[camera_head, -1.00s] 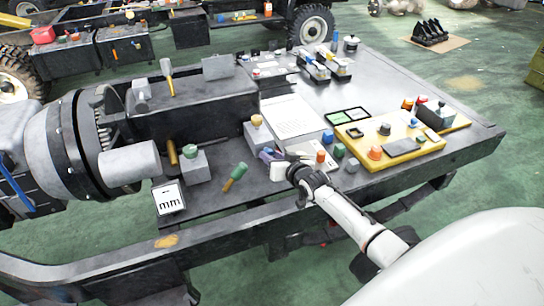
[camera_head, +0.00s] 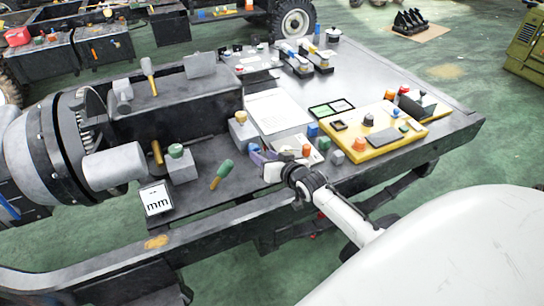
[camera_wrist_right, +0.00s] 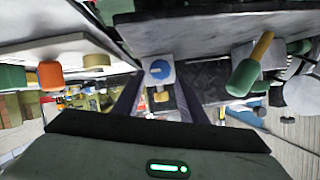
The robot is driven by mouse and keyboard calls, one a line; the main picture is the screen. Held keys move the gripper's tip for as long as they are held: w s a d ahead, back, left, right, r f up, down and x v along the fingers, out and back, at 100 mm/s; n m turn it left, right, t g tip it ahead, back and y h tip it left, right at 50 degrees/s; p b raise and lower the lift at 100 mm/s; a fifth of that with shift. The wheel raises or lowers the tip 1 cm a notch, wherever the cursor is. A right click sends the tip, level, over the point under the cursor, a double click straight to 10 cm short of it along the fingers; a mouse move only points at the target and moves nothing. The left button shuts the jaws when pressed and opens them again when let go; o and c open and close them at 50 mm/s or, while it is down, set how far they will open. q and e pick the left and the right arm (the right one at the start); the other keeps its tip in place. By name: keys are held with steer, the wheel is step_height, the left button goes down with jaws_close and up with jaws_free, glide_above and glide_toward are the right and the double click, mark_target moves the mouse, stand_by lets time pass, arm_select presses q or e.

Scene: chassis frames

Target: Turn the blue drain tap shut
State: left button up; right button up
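The blue drain tap, a round blue knob (camera_wrist_right: 159,69) on a grey block, shows in the right wrist view between and beyond the two dark fingers. In the head view a small blue-purple patch (camera_head: 254,148) shows at the fingertips; I cannot tell tap from finger there. My right gripper (camera_head: 263,160) is low over the bench's front part, its fingers spread apart with nothing between the tips; it also shows in the right wrist view (camera_wrist_right: 158,100). Whether a finger touches the knob is unclear.
Close by are a cream knob on a block (camera_head: 240,116), a green knob on a block (camera_head: 176,150), a green-handled tool (camera_head: 222,173) and an orange knob (camera_head: 305,150). A yellow tray (camera_head: 372,152) lies to the right. The bench's back right (camera_head: 400,75) is clear.

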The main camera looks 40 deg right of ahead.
steer(key=v, duration=0.6)
stand_by(0.4)
steer(key=s+a+f, duration=0.1)
steer(key=a, duration=0.1)
steer(key=s+a+n+g, duration=0.1)
steer(key=s+a, duration=0.1)
steer(key=s+a+f+g+y, duration=0.1)
steer(key=shift+s+a+f+n, duration=0.35)
steer(key=shift+s+a+n, duration=0.05)
steer(key=s+a+r+n+g, duration=0.1)
steer(key=s+a+n+g, duration=0.4)
steer(key=s, duration=0.7)
steer(key=s+a+r+g, duration=0.1)
steer(key=s+a+g, duration=0.2)
steer(key=s+a, duration=0.7)
step_height(320, 180, down, 13)
steer(key=w+a+t+y, duration=0.1)
steer(key=t+y, duration=0.2)
steer(key=t, duration=0.2)
steer(key=shift+w+a, duration=0.25)
steer(key=shift+a, duration=0.15)
steer(key=shift+c, duration=0.9)
steer(key=shift+d+r, duration=0.1)
